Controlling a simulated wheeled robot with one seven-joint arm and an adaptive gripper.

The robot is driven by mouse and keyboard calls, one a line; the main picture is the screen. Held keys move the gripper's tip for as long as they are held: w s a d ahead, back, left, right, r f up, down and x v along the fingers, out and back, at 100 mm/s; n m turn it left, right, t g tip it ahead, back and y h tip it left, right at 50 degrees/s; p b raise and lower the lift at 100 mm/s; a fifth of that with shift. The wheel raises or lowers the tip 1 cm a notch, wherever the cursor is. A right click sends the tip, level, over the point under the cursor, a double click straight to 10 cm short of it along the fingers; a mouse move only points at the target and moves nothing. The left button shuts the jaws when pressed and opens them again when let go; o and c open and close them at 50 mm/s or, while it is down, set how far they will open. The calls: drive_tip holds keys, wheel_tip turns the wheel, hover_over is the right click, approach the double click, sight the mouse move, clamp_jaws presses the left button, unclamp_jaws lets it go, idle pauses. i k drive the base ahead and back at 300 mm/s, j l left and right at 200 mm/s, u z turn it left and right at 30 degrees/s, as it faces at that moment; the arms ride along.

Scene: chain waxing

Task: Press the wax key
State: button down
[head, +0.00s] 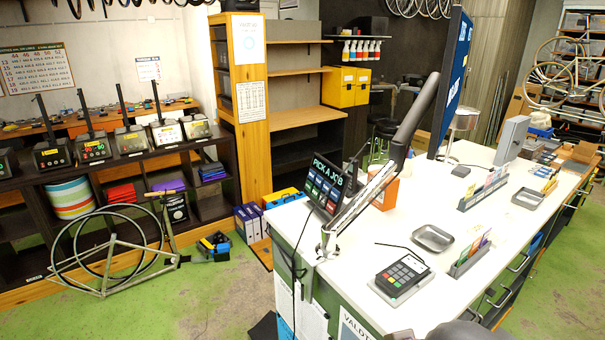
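A tilted panel headed "PICK A JOB" (327,184) stands at the near left end of the white counter (455,215). It shows several small coloured keys in rows. Their labels are too small to read, so I cannot tell which one is the wax key. My gripper is not in view.
A card terminal (402,275), metal trays (433,238) and card holders (470,255) sit on the counter. Several boxes with displays (93,148) line the left shelf. A bicycle frame with wheels (110,250) leans there. Green floor (220,290) between shelf and counter is mostly clear.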

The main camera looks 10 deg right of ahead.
sight(312, 175)
drive_tip(key=i+j+z, duration=0.2)
drive_tip(key=i+j, duration=0.3)
drive_tip(key=i+j+z, duration=0.2)
drive_tip(key=i+j, duration=0.25)
drive_tip(key=j, duration=0.1)
